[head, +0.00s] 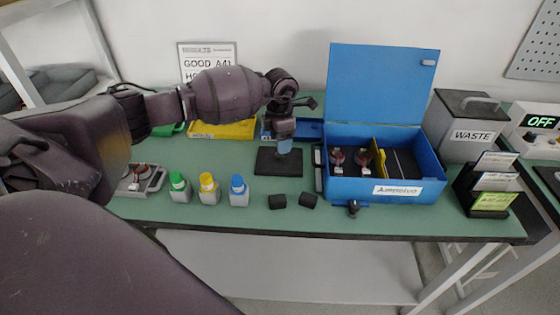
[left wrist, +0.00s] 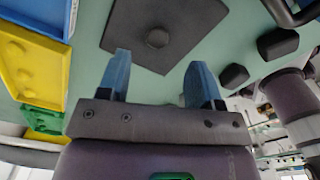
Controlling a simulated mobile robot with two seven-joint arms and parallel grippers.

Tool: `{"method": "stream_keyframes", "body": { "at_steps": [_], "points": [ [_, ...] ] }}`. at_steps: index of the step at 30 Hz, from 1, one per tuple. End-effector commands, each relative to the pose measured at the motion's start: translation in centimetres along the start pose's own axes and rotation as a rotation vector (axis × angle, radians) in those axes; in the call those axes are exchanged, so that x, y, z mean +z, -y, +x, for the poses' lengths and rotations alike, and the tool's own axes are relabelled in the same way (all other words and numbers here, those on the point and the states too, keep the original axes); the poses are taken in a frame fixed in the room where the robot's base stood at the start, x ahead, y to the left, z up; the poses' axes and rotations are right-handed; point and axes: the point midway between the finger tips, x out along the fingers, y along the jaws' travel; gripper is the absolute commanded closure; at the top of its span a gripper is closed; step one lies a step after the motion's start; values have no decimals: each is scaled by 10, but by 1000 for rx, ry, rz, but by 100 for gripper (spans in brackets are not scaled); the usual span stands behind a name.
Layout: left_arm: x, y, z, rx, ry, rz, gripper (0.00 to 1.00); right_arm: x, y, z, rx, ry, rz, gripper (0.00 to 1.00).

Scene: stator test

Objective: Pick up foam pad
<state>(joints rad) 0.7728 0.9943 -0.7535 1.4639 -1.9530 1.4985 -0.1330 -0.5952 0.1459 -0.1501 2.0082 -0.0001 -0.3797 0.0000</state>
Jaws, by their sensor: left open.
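A flat dark square pad, seemingly the foam pad (head: 278,166), lies on the green table top left of the blue case. In the left wrist view the pad (left wrist: 183,22) has a small round knob at its middle. My left gripper (head: 284,147) hangs over the pad's far part in the head view, its blue fingertips pointing down. In the left wrist view the gripper (left wrist: 158,75) is open with nothing between its fingers, and the pad lies beyond the fingertips. The gap in height is hard to judge. My right gripper is not in view.
The open blue case (head: 390,190) stands just right of the pad. Two small black blocks (head: 277,201) (head: 308,200) lie in front of it. Green, yellow and blue-capped bottles (head: 208,190) stand to the left. A yellow tray (head: 222,131) lies behind, and the WASTE bin (head: 468,128) stands right.

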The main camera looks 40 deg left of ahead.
Motion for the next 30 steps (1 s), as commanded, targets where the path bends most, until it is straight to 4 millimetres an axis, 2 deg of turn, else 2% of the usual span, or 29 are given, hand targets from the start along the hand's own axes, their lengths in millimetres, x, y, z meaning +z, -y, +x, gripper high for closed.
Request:
{"method": "stream_keyframes", "body": {
  "at_steps": [7, 16, 24, 30],
  "points": [
    [0, -1, 16, 0, 0, -2, 41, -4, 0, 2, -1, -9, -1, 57],
    [0, -2, 54, -2, 1, -1, 41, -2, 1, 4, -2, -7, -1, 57],
    [0, -3, 57, 1, 2, 0, 41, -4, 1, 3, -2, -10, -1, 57],
    [0, -3, 57, 1, 2, -1, 71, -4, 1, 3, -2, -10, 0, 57]
  ]
}}
